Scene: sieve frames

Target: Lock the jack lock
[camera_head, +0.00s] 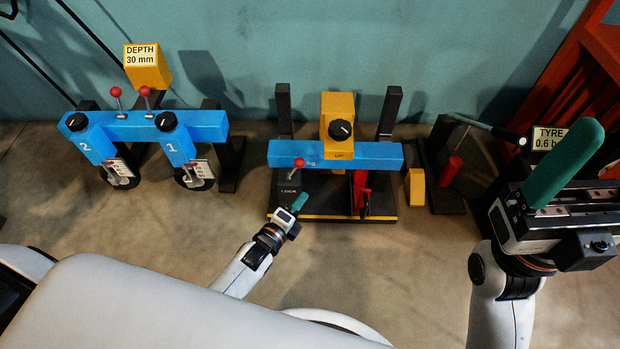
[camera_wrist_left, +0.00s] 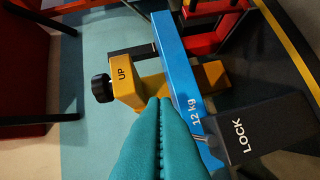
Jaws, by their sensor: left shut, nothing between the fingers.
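The jack lock is a black block marked LOCK (camera_head: 289,190), below the left end of the blue beam (camera_head: 375,150). A lever with a red knob (camera_head: 299,163) stands at it. In the left wrist view the LOCK block (camera_wrist_left: 250,130) is at the lower right, with part of a thin metal stem (camera_wrist_left: 203,138) beside it; the knob does not show there. My left gripper (camera_head: 302,200) is shut and empty, just in front of the block, its teal fingers (camera_wrist_left: 160,105) pressed together. My right gripper (camera_head: 575,160) is raised at the right; its jaw opening is unclear.
A yellow block with a black dial (camera_head: 341,131) sits on the beam, and shows marked UP in the wrist view (camera_wrist_left: 124,75). A red part (camera_head: 361,192) stands below. A blue two-station rig (camera_head: 140,126) is at the left, a black stand (camera_head: 446,180) at the right. The front floor is clear.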

